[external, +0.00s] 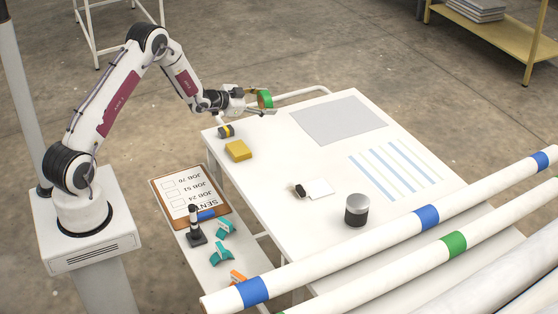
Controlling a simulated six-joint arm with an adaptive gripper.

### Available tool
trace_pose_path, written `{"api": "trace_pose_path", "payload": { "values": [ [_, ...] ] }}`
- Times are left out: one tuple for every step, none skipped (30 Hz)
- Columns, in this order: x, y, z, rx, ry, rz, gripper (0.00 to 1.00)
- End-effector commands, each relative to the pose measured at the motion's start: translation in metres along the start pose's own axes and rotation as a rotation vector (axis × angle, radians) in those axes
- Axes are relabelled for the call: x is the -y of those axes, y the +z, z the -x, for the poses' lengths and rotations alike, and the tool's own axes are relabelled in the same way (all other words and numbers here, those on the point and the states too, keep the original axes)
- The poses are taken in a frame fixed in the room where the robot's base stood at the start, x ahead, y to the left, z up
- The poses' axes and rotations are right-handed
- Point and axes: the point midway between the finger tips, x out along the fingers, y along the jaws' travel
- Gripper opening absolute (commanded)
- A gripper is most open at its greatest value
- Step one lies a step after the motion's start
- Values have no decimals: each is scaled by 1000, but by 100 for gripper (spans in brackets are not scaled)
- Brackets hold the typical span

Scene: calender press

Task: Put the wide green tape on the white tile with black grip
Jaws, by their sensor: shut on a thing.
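My gripper (256,101) is above the far left corner of the white table, shut on the green tape (265,99). The tape is a wide green ring with a tan inner side, held on edge clear of the table. The white tile (320,188) lies flat near the middle of the table, with its small black grip (299,190) at its left edge. Nothing lies on the tile. The gripper and tape are well behind and to the left of it.
A yellow block (238,150) and a small dark roll (226,131) sit at the table's left edge. Long rolls (400,228) cross the front. A clipboard (172,187) and clamps (222,252) lie lower left.

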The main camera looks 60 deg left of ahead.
Motion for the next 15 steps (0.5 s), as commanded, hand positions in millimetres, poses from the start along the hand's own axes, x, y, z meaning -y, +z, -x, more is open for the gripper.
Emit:
{"api": "trace_pose_path", "payload": {
  "values": [
    [-1, -1, 0, -1, 2, -1, 33],
    [-2, -1, -1, -2, 3, -1, 33],
    [-4, -3, -1, -3, 6, -2, 33],
    [-6, -4, -2, -4, 8, -3, 33],
    [-9, -5, -3, -6, 12, -5, 33],
    [-13, -8, -4, -8, 18, -7, 33],
    [-17, -11, -5, -11, 23, -10, 33],
    [-21, -14, -6, -14, 29, -12, 33],
    [-27, -18, -8, -18, 37, -16, 33],
    [-32, -21, -9, -21, 45, -19, 33],
    [-39, -26, -11, -25, 54, -22, 33],
    [-47, -31, -13, -30, 65, -27, 33],
    [-54, -36, -14, -35, 75, -31, 33],
    [-63, -40, -16, -39, 86, -35, 33],
    [-73, -46, -17, -45, 99, -41, 33]
  ]
}}
